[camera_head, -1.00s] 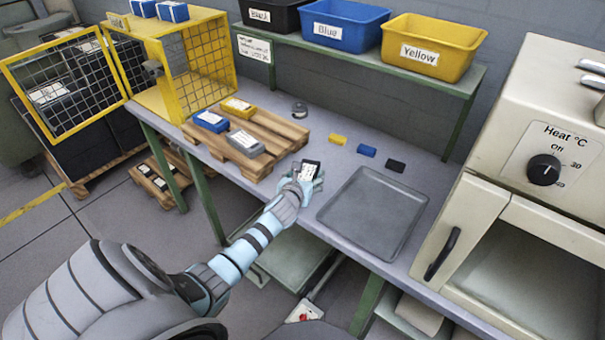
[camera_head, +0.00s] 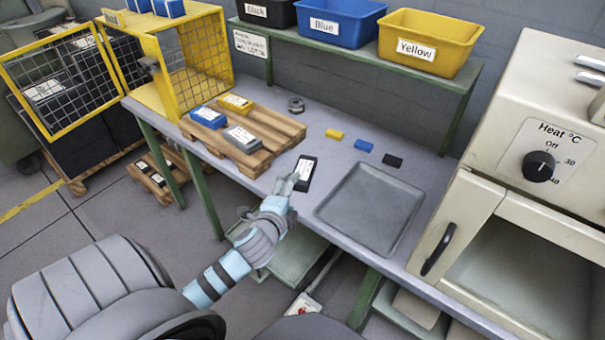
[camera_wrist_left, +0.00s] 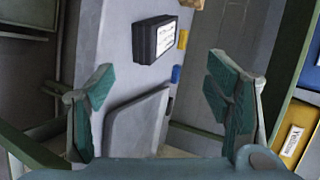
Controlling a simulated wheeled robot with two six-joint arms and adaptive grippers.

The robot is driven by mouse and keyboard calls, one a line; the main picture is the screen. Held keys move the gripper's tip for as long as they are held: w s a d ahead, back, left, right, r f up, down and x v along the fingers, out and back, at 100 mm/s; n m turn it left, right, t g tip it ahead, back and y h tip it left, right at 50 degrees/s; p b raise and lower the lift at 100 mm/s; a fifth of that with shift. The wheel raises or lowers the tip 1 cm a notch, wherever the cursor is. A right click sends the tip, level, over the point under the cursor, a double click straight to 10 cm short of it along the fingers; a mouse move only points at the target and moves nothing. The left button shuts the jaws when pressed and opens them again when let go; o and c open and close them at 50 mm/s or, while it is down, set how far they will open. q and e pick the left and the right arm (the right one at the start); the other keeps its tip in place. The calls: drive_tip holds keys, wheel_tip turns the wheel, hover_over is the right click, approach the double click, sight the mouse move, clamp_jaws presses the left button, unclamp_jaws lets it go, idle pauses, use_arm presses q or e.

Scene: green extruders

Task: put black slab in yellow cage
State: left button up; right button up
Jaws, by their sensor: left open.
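The black slab (camera_head: 307,174) with a white label lies on the grey table, between the wooden pallet and the grey tray. It also shows in the left wrist view (camera_wrist_left: 146,41), beyond the fingertips and between them in the picture. My left gripper (camera_head: 287,184) is at the table's front edge, just left of the slab. In the wrist view its two fingers (camera_wrist_left: 160,88) are wide apart with nothing between them. The yellow cage (camera_head: 170,70) stands at the left end of the table, its mesh door (camera_head: 60,85) swung open to the left. My right gripper is not in view.
The wooden pallet (camera_head: 270,128) holds blue, yellow and grey slabs in front of the cage. The grey tray (camera_head: 370,212) lies right of the black slab. A heater oven (camera_head: 500,180) stands at the right.

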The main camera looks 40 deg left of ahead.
sight(304, 170)
use_arm(q)
drive_tip(key=w+a+f+n+b, duration=0.1)
drive_tip(key=w+n, duration=0.3)
drive_tip(key=n, duration=0.1)
drive_tip(key=w+a+f+n+b, duration=0.1)
drive_tip(key=w+a+f+n, duration=0.1)
drive_tip(key=w+n, duration=0.2)
drive_tip(key=w+a+f+n+b, duration=0.1)
drive_tip(key=w+n, duration=0.3)
drive_tip(key=n, duration=0.4)
drive_tip(key=shift+w+a+f, duration=0.15)
drive_tip(key=shift+a, duration=0.5)
drive_tip(key=c, duration=1.6)
